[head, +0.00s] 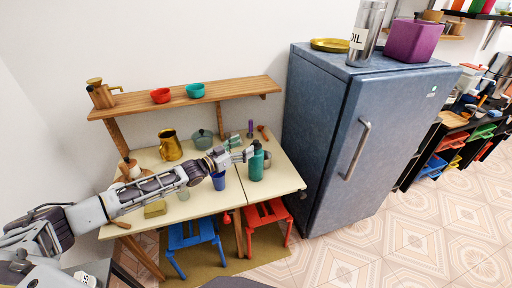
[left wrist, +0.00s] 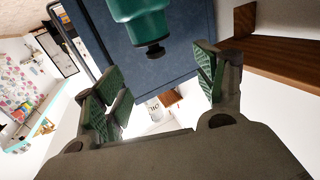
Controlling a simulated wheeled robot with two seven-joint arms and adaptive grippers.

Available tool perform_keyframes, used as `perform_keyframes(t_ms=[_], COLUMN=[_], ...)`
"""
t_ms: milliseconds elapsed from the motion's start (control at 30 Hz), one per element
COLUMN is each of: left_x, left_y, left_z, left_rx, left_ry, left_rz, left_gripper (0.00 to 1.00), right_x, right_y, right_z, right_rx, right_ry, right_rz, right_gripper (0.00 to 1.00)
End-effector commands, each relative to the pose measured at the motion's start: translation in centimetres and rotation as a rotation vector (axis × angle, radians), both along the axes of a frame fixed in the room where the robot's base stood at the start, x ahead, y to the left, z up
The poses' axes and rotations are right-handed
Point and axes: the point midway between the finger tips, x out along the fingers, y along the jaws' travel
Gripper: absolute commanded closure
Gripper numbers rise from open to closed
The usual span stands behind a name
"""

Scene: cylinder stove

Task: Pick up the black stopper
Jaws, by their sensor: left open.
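The black stopper (left wrist: 156,52) sits in the neck of a teal-green bottle (left wrist: 142,20) in the left wrist view, where the picture is turned over. In the head view the bottle (head: 256,168) stands upright on the cream table (head: 284,178), its top partly hidden by my left gripper (head: 249,153). In the left wrist view the fingers of my left gripper (left wrist: 160,78) are spread wide, with nothing between them. The stopper lies beyond the fingertips, apparently not touched. My right gripper is not in view.
A blue cup (head: 218,180) stands below my left wrist. A gold mug (head: 170,146) and green pot (head: 202,139) stand behind my arm. The blue-grey fridge (head: 325,130) is close on the right.

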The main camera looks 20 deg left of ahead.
Motion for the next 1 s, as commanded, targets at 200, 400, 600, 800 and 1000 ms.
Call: perform_keyframes(t_ms=[200, 400, 600, 800, 1000], left_x=[1.0, 2.3, 3.5, 4.0, 4.0], left_y=[-0.8, -1.9, -2.7, -3.0, -3.0], left_z=[-0.2, -0.6, -0.7, -0.7, -0.8], left_rx=[-0.001, -0.001, -0.001, 0.0, 0.0], left_ry=[0.0, -0.002, -0.001, 0.0, 0.0], left_rz=[0.0, 0.0, 0.0, 0.0, 0.0], left_gripper=[0.29, 0.29, 0.29, 0.29, 0.29], right_x=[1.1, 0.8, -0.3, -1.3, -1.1], right_y=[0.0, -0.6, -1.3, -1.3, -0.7], right_z=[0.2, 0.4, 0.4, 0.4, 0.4], right_rx=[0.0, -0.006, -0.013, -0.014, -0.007], right_ry=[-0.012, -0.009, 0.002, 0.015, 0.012], right_rz=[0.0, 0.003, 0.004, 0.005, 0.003], right_gripper=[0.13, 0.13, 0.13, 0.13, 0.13])
